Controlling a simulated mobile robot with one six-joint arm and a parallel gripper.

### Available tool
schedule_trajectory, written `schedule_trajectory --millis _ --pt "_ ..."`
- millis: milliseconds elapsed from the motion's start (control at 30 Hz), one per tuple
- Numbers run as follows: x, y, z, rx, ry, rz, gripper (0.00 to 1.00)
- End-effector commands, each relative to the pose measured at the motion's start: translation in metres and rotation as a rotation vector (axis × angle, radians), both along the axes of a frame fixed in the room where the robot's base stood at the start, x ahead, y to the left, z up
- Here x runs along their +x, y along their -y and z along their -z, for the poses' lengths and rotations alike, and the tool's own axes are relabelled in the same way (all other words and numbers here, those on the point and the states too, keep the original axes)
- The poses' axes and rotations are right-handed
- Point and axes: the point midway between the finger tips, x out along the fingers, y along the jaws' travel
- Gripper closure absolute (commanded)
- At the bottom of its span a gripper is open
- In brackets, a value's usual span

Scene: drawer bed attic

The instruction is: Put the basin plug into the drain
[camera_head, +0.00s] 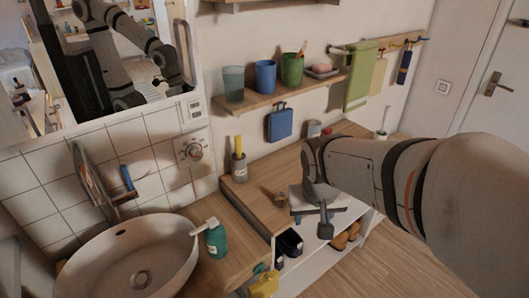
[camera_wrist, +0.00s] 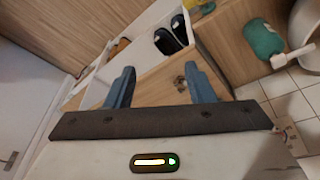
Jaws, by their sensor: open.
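The basin (camera_head: 95,255) is a round pale bowl at the lower left of the head view, with a round drain (camera_head: 141,280) in its floor. A small brownish object (camera_head: 280,199), possibly the basin plug, lies on the wooden top just left of my gripper (camera_head: 312,219). The wrist view shows it too (camera_wrist: 180,83), between my fingers but nearer the right one. It is too small to make out clearly. My gripper (camera_wrist: 159,72) is open and empty above the wooden top, apart from the object.
A green soap bottle (camera_head: 215,240) stands right of the basin. A cup with a yellow item (camera_head: 239,165) stands near the wall. Dark shoes (camera_head: 290,243) sit on the shelf below. A wall shelf (camera_head: 290,92) with cups hangs above.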

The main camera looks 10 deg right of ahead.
Motion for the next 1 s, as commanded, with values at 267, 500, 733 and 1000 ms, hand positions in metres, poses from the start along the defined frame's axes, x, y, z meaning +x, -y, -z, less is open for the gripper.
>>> schedule_trajectory --millis 267,500,733,1000 --pt "0.106 0.004 0.018 -0.04 0.055 0.097 0.51" --pt "0.182 -0.006 0.064 -0.017 0.107 0.143 0.51" --pt "0.217 -0.018 0.102 0.021 0.131 0.161 0.51" --pt "0.229 -0.019 0.128 0.03 0.135 0.164 0.51"
